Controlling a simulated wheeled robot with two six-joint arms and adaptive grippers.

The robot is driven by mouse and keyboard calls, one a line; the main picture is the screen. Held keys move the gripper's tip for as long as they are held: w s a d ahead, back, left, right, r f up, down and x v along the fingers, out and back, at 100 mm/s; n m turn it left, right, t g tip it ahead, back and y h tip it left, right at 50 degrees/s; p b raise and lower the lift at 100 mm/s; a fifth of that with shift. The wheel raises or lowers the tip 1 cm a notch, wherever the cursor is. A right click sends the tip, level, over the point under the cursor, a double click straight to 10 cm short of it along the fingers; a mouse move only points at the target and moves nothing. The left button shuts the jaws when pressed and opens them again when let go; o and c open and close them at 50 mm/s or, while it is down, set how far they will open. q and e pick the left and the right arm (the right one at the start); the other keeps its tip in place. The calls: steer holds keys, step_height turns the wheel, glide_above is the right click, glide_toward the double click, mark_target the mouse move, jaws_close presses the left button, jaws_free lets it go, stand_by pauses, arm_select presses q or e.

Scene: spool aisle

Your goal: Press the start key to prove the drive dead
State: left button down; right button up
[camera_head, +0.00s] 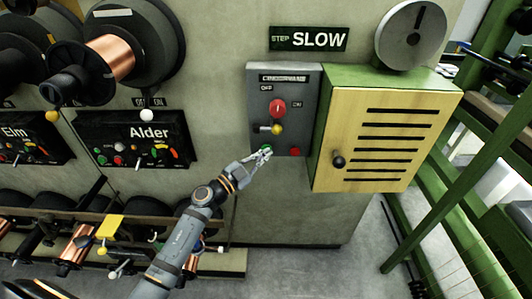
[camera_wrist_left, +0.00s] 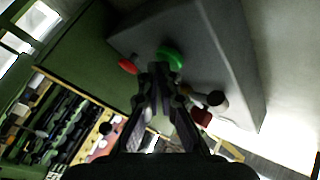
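The grey control box (camera_head: 255,105) on the wall carries a red rotary switch (camera_head: 278,107) between OFF and ON marks. Below it are a lever with a yellow knob (camera_head: 277,129), a green button (camera_head: 269,147) and a red button (camera_head: 295,152). My left gripper (camera_head: 264,154) is at the green button, its fingertips overlapping the button's lower part. In the left wrist view the fingertips (camera_wrist_left: 160,70) are close together, empty, just beside the green button (camera_wrist_left: 174,58); contact cannot be told. The red button (camera_wrist_left: 127,66) lies to their left.
A yellow louvred cabinet door (camera_head: 375,135) with a black knob stands right of the box. A SLOW sign (camera_head: 309,38) hangs above. The Alder panel (camera_head: 135,140) and copper spools (camera_head: 112,57) are at left. A green rack (camera_head: 465,160) stands at far right.

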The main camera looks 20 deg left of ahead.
arm_select(q)
steer(key=shift+w+a+r, duration=0.1)
steer(key=shift+w+r, duration=0.05)
steer(key=shift+w, duration=0.05)
steer(key=shift+w+a, duration=0.1)
steer(key=shift+w, duration=0.05)
stand_by(0.5)
steer(key=shift+f+p, duration=0.35)
steer(key=s+p, duration=0.1)
steer(key=s, duration=0.1)
steer(key=s+d, duration=0.1)
steer(key=s+d+p, duration=0.1)
steer(key=s, duration=0.1)
steer(key=shift+s+f+p, duration=0.15)
steer(key=shift+s+p, duration=0.15)
steer(key=shift+p, duration=0.05)
stand_by(0.4)
